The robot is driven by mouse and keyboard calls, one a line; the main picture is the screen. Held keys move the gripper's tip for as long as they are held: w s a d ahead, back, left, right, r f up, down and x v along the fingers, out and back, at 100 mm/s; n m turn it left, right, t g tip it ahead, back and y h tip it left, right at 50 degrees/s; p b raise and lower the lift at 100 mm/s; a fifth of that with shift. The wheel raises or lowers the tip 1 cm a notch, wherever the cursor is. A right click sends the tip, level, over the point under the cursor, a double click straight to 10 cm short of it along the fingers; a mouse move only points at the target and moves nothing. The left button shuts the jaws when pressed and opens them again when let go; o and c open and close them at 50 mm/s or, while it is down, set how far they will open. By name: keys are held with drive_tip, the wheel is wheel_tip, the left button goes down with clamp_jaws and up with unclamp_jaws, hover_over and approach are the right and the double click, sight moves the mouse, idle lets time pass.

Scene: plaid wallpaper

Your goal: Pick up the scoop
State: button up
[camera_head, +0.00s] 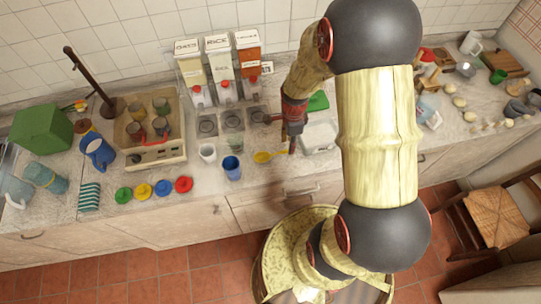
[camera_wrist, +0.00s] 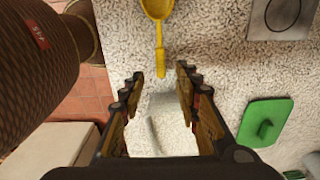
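The yellow scoop (camera_head: 264,157) lies on the speckled countertop, left of my gripper in the head view. In the wrist view the scoop (camera_wrist: 159,28) is at the top centre, its bowl cut by the top edge and its handle pointing down toward the space between my fingertips. My gripper (camera_head: 292,145) hangs over the counter just right of the scoop. In the wrist view my gripper (camera_wrist: 158,78) has its fingers spread wide, with nothing between them; the handle end lies slightly beyond the fingertips.
A green lid (camera_wrist: 266,122) and a grey square plate (camera_wrist: 282,14) lie to the right in the wrist view. A white container (camera_head: 320,137) stands right of my gripper. A blue cup (camera_head: 232,168) stands left of the scoop. The counter's front edge is close by.

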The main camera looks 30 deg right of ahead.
sight(287, 151)
drive_tip(key=f, duration=0.5)
drive_tip(key=shift+w+a+f, duration=0.1)
drive_tip(key=shift+w+a, duration=0.1)
drive_tip(key=c, duration=0.4)
drive_tip(key=c, duration=0.3)
clamp_jaws()
